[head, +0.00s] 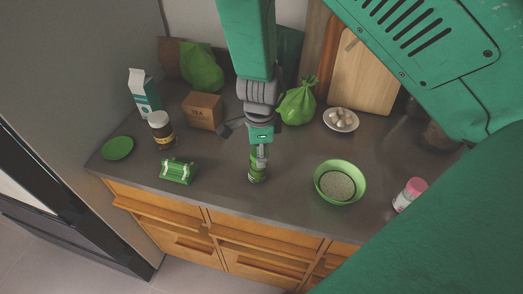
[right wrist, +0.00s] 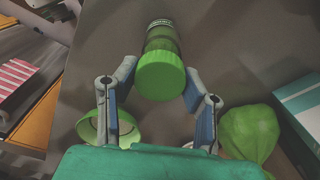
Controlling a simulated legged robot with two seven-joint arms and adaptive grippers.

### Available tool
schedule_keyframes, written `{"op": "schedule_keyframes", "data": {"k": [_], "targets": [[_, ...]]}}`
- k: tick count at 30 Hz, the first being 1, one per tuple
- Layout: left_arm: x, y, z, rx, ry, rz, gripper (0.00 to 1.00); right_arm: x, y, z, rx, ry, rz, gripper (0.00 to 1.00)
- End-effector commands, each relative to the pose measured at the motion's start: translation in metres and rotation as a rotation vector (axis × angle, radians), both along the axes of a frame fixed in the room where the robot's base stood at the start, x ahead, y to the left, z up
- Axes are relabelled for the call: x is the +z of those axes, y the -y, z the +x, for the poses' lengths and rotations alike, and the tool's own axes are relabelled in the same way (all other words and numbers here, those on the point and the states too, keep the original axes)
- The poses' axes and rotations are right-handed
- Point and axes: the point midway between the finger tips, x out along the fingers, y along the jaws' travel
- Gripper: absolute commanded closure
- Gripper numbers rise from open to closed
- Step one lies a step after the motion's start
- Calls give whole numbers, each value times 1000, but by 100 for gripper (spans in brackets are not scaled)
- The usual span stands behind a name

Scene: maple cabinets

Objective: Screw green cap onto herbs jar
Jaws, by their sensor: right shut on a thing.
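The herbs jar (head: 256,175), clear with green contents, stands near the front edge of the counter. It also shows in the right wrist view (right wrist: 162,38), beyond the green cap (right wrist: 161,77). The cap sits at the jar's top end, in line with it; whether the thread is engaged cannot be told. My right gripper (head: 259,155) points down over the jar and is shut on the green cap, one finger at each side. In the head view the fingers largely hide the cap. My left gripper is not in view.
A green bowl (head: 359,169) stands right of the jar, a green-striped packet (head: 178,171) left. Behind are a brown-labelled jar (head: 162,132), tea box (head: 203,111), green bag (head: 297,105) and garlic plate (head: 341,127). A pink-lidded shaker (head: 409,194) stands far right.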

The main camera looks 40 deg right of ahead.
Motion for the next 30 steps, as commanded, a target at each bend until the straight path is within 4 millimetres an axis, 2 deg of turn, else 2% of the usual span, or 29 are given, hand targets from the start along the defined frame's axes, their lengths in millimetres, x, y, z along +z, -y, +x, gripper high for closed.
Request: {"op": "schedule_keyframes", "data": {"k": [9,20,30], "targets": [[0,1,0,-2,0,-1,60,0,1,0,-18,0,0,88],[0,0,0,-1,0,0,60,-2,-4,-1,-478,5,-10,88],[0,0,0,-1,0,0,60,-3,2,-1,-520,4,-7,88]]}}
